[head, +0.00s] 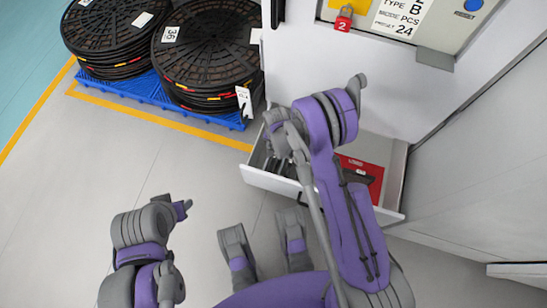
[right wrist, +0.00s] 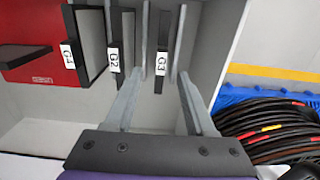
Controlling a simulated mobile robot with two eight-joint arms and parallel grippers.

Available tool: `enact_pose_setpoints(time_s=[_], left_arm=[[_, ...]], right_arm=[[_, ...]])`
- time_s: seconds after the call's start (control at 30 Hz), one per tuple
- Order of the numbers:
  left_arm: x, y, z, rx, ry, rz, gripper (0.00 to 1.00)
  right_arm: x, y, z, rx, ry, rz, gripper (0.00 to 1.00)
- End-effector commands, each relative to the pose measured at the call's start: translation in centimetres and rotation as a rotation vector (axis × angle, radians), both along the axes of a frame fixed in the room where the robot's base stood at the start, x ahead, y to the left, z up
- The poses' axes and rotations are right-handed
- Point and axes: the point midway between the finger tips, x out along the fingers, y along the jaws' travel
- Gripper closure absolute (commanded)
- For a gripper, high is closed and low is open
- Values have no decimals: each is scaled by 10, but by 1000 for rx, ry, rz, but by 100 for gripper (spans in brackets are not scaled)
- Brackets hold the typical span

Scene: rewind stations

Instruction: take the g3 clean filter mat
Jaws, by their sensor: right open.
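The g3 clean filter mat (right wrist: 159,82) stands on edge in a light drawer, a thin dark-edged panel with a white "G3" label. In the right wrist view, my right gripper (right wrist: 162,76) is open, with one finger on each side of the mat's lower front edge; no contact shows. In the head view my right gripper (head: 282,160) is over the left end of the open drawer (head: 270,184), and my arm hides much of the mats.
Black reels (head: 208,55) lie on a blue pallet (head: 225,118) left of the drawer. A grey cabinet (head: 350,70) stands behind. Floor in front is clear.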

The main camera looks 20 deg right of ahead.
Motion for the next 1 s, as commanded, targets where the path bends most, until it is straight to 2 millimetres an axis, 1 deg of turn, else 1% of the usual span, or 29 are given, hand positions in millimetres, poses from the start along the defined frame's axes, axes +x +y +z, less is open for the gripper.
enact_pose_setpoints(time_s=[0.03, 0.1, 0.2, 0.37, 0.63, 0.77, 0.97, 1.0], left_arm=[[1, 0, -4, 0, 1, 0, 50], [1, 0, -7, 0, 1, 0, 50], [2, 0, -9, 0, 1, 0, 50], [2, 0, -12, 0, 1, 0, 50], [4, 0, -23, 0, 0, 0, 50], [5, 0, -24, 0, 0, 0, 50], [5, 0, -23, 0, 0, 0, 50], [5, 0, -23, 0, 0, 0, 50]], right_arm=[[0, 0, -12, 0, 0, 0, 45], [1, 0, -23, 0, 0, 0, 45], [1, 0, -34, 0, -1, 1, 45], [0, 1, -45, 0, -1, 1, 45], [-1, 3, -83, 0, -2, 1, 45], [-1, 3, -91, 0, -2, 1, 45], [-1, 3, -91, 0, -1, 1, 45], [-1, 3, -91, 0, -1, 1, 50]])
